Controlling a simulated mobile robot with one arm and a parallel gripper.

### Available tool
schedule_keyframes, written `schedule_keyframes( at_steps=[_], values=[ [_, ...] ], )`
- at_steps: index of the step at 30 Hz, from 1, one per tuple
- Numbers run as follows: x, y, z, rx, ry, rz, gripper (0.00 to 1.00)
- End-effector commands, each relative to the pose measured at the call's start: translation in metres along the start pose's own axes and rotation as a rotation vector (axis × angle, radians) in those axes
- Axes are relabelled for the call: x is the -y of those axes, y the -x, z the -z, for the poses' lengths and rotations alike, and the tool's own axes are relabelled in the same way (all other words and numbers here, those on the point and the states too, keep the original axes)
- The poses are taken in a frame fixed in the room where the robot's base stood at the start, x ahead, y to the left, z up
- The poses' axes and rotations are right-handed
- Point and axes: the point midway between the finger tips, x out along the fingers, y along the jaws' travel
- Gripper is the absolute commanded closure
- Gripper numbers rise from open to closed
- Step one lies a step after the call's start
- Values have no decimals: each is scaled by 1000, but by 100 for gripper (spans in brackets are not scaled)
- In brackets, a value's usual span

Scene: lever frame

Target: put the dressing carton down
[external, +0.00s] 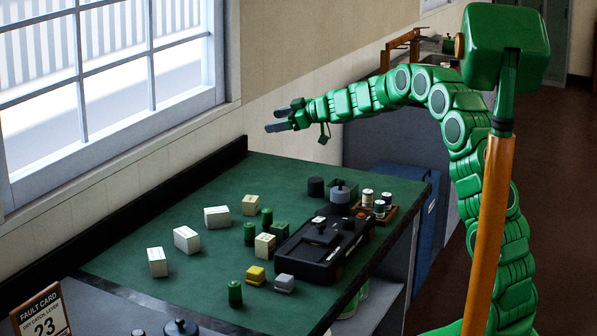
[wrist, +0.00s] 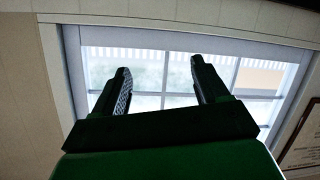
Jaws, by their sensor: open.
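Several pale cartons stand on the green bench top (external: 190,290). They include a white carton (external: 217,217), another white carton (external: 187,239), a third at the near left (external: 157,262), and two cream ones, one behind (external: 250,204) and one by the black unit (external: 264,246). I cannot tell which is the dressing carton. My gripper (external: 276,120) is raised well above the far side of the bench, apart from all of them. In the wrist view its two fingers (wrist: 160,70) are spread with nothing between them, facing the window.
A black unit (external: 320,252) sits on the right of the bench, near green cylinders (external: 249,234), a yellow block (external: 255,275) and a grey block (external: 284,283). A wooden tray (external: 389,215) holds small spools at the far right. The window (wrist: 150,100) is beyond my gripper.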

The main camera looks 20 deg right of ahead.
Motion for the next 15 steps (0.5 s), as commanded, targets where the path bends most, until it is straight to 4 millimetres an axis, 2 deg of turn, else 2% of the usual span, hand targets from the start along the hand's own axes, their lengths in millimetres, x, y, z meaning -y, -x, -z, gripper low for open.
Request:
schedule_keyframes(
  at_steps=[1,5,9,15],
  values=[
    [-12,14,7,9,-8,-58,26],
    [-39,49,14,44,-35,-200,26],
    [-62,92,10,109,-76,-342,26],
    [-77,160,-8,232,-146,-514,26]
  ],
)
